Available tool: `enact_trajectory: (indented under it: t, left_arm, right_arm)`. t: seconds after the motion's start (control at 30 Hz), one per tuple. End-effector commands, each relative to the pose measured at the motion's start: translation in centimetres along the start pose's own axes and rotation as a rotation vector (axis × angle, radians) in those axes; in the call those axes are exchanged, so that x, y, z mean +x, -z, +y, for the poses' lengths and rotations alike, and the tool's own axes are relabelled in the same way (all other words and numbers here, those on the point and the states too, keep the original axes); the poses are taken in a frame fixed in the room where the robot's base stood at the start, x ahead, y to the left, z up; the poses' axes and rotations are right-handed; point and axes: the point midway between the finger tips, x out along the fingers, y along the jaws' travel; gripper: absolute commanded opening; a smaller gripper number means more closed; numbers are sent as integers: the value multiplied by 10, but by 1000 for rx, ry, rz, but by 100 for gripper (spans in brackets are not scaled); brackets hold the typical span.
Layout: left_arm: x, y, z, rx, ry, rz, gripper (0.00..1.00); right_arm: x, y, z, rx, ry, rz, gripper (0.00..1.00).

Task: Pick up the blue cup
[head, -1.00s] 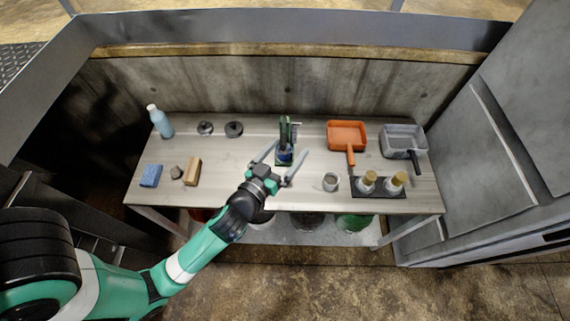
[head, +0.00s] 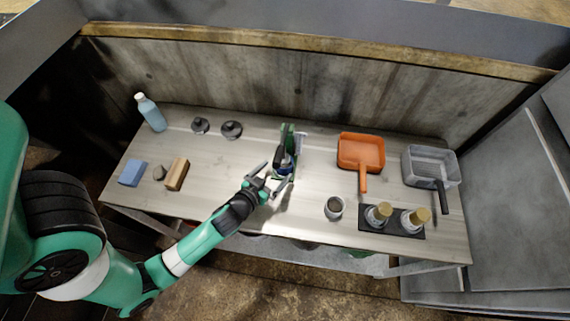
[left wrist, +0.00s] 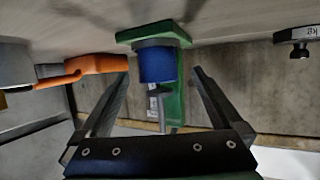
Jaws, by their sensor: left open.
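The blue cup (left wrist: 157,63) shows in the left wrist view, which is upside down. It stands on the base of a green holder (left wrist: 178,35) and lies between my open fingers in the picture. In the head view the cup (head: 284,166) is small and partly hidden by the holder's contents and my gripper. My left gripper (head: 278,171) is open and empty at the near side of the green holder (head: 287,136). In the left wrist view its fingers (left wrist: 160,75) spread on both sides of the cup; contact cannot be told. My right gripper is not in view.
Right of the holder are an orange pan (head: 361,150), a grey pan (head: 431,165), a metal cup (head: 334,207) and two gold-topped brushes on a black tray (head: 394,230). At left are a bottle (head: 151,112), a blue sponge (head: 132,173) and a wooden block (head: 176,174).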

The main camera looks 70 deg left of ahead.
Motion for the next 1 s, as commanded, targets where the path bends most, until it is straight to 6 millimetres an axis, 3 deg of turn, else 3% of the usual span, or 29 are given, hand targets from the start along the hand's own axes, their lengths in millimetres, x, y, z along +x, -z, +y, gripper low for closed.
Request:
enact_trajectory:
  t: [0.23,0.5,0.77,1.0]
  left_arm:
    - [12,0,1,0,0,2,100]
    - [55,0,4,-1,1,1,100]
    - [59,1,4,0,0,1,100]
    - [58,1,4,0,0,0,59]
  right_arm:
    - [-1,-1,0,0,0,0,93]
    - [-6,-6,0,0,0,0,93]
    - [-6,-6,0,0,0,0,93]
    - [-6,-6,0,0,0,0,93]
